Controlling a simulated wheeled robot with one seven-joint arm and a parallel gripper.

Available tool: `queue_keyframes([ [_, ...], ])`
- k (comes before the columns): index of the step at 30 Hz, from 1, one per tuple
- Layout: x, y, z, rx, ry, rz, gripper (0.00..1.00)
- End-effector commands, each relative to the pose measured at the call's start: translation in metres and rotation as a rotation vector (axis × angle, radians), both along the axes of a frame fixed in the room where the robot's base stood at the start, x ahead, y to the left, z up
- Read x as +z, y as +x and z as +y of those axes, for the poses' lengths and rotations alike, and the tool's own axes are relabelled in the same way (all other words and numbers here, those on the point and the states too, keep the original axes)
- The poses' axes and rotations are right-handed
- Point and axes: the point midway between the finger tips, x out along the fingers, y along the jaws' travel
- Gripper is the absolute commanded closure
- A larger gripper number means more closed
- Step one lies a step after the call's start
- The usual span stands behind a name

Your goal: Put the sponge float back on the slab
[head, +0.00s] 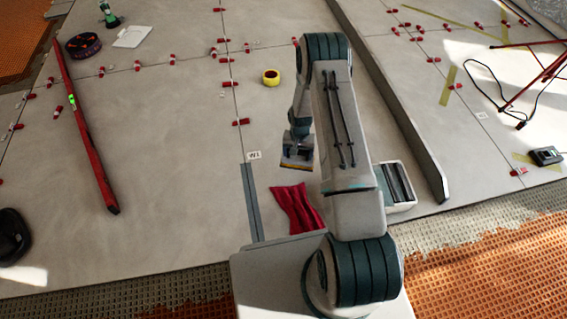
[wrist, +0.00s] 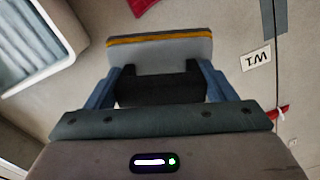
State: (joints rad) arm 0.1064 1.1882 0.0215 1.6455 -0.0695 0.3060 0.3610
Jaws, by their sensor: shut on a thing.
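The sponge float (head: 297,164) is a pale grey board with a yellow-orange layer along its edge. In the wrist view the float (wrist: 160,48) sits straight ahead, with a black handle on its near side. My gripper (head: 299,149) is shut on that handle; in the wrist view the blue-grey fingers (wrist: 160,85) stand on either side of it. The float appears held over the pale grey slab (head: 190,170); I cannot tell how large the gap below it is. My arm hides part of the slab to the right.
A red cloth (head: 297,208) lies below the float, with a grey-white tray (head: 397,194) to the right.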

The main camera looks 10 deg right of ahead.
Motion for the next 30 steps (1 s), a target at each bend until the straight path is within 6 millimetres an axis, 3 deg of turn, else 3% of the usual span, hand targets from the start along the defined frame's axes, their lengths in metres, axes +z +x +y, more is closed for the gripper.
queue_keyframes([
  [1,-0.014,0.008,0.01,0.004,0.0,-0.001,0.61],
  [3,-0.023,0.017,0.022,0.003,0.0,-0.002,0.61],
  [10,-0.037,0.037,0.046,0.0,0.0,-0.001,0.61],
  [14,-0.042,0.039,0.049,-0.002,0.0,0.0,0.61],
  [22,-0.078,0.038,0.049,-0.001,0.0,0.001,0.61],
  [30,-0.077,0.038,0.049,-0.001,0.0,0.0,0.61],
])
